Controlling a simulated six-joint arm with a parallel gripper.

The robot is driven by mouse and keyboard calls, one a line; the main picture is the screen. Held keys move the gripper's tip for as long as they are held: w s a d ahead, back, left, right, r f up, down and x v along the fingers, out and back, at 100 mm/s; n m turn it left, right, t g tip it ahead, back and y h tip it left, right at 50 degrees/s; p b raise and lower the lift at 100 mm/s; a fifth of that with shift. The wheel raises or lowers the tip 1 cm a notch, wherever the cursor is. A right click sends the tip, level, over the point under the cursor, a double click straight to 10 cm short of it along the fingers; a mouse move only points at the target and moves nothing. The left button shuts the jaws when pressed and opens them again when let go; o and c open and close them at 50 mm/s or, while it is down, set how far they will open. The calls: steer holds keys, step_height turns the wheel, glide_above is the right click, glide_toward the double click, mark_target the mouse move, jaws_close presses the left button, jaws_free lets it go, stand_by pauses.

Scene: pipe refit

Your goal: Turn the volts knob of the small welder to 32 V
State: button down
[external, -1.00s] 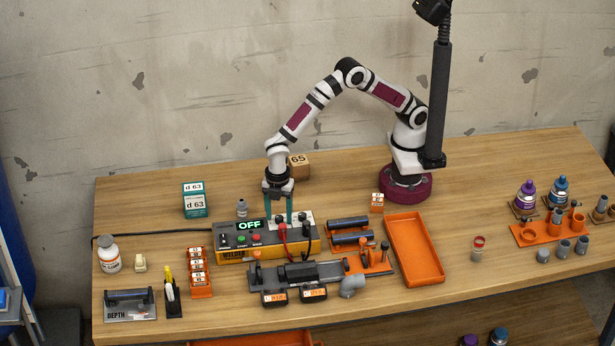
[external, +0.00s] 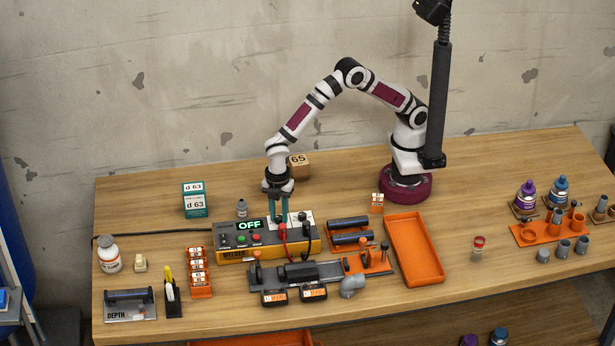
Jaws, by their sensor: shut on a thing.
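The small welder (external: 232,256) is a yellow and dark grey box near the left middle of the bench. Its display (external: 249,225) reads OFF, with a green and a red button below it. Red and black leads (external: 283,232) plug into its right side. My gripper (external: 278,219) points straight down at the welder's top, right of the display, with its teal fingers closed on a small part there. The volts knob is hidden by the fingers or too small to make out, so its setting cannot be read.
Dark pipes (external: 348,223) and an empty orange tray (external: 428,262) are to the right. An orange rack (external: 200,285) and white bottle (external: 109,258) stand left.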

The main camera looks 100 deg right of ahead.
steer(key=m, duration=0.4)
steer(key=shift+m, duration=0.3)
steer(key=m, duration=0.9)
steer(key=shift+m, duration=1.8)
steer(key=c, duration=0.6)
jaws_free()
steer(key=shift+c, duration=0.2)
steer(key=shift+r, duration=0.15)
